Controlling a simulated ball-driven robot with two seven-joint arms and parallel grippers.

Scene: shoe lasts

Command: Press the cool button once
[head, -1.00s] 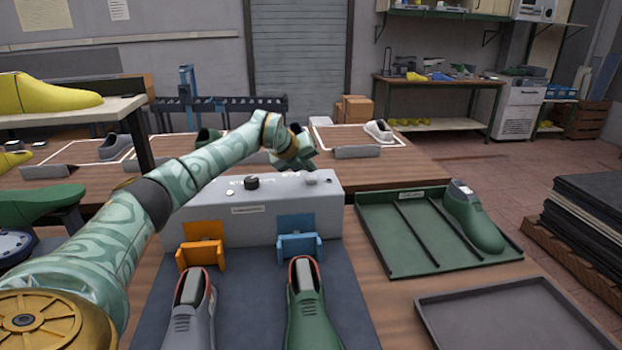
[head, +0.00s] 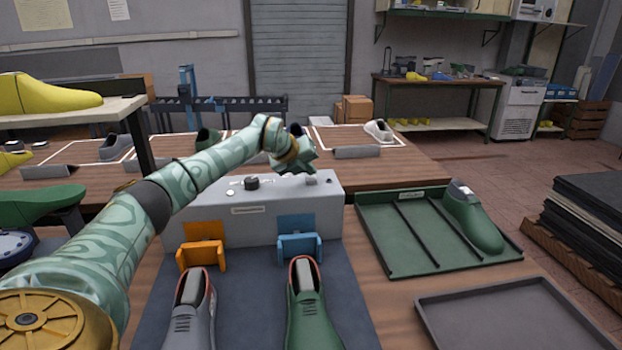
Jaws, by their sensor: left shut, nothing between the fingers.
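A grey box-shaped machine (head: 265,226) stands mid-bench, with an orange clamp (head: 201,254) on its left front and a blue clamp (head: 299,246) on its right front. On its top are a dark knob (head: 252,183), a pale round button (head: 230,193) and a small grey button (head: 311,180) at the right, above the blue side. I cannot read which one is labelled cool. My left gripper (head: 306,169) is shut and empty, pointing down just above the small grey button; contact cannot be told. My right gripper is not in view.
A grey shoe (head: 190,312) and a green shoe (head: 309,312) stand on a dark mat before the machine. A green tray (head: 400,262) with a green last (head: 471,221) lies to the right. An empty grey tray (head: 505,322) is at front right.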

